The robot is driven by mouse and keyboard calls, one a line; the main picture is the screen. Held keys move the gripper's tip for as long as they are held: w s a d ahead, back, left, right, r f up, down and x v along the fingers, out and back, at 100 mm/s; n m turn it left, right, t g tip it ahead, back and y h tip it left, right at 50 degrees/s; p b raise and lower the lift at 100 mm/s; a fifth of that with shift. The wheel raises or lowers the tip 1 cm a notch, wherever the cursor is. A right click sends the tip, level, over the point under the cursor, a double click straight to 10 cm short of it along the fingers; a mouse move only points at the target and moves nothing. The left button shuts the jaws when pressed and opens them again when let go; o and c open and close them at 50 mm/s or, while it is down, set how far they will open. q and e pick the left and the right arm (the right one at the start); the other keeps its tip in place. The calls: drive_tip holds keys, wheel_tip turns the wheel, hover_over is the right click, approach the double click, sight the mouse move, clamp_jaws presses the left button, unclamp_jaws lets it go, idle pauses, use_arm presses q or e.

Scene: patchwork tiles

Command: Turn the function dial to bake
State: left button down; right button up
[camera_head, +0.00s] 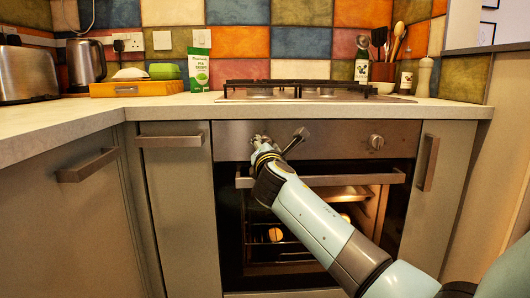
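The oven's steel control panel (340,138) runs below the worktop. One round dial (376,142) shows on the panel's right side. My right arm comes in from the lower right, and its gripper (265,141) is at the left part of the panel. The gripper covers that part, so any dial there is hidden and I cannot read its setting. My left gripper is not in view.
The oven handle (390,177) crosses below the panel, close under my arm. A tray (342,193) and rack show inside the oven. A hob (310,92), green-and-white carton (199,70), kettle (86,63) and toaster (27,74) stand on the worktop. Cupboard handles (170,141) stick out left.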

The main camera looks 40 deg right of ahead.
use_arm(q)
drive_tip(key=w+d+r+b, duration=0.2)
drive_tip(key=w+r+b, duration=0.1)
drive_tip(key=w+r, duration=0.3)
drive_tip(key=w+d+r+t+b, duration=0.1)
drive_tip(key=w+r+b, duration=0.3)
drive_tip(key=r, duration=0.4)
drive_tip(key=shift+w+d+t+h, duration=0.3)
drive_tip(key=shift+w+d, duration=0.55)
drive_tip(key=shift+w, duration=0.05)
use_arm(e)
drive_tip(key=shift+r+m+g+h, duration=0.1)
drive_tip(key=shift+m+g+h, duration=0.25)
drive_tip(key=shift+m, duration=6.05)
drive_tip(key=shift+r+m+g+h, duration=0.1)
drive_tip(key=shift+m+g+h, duration=0.2)
drive_tip(key=shift+m, duration=6.1)
use_arm(q)
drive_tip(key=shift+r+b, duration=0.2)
drive_tip(key=shift+b, duration=0.1)
use_arm(e)
drive_tip(key=o, duration=0.9)
drive_tip(key=shift+o, duration=1.2)
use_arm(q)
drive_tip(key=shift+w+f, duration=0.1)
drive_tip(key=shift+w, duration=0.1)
use_arm(e)
drive_tip(key=shift+r, duration=0.1)
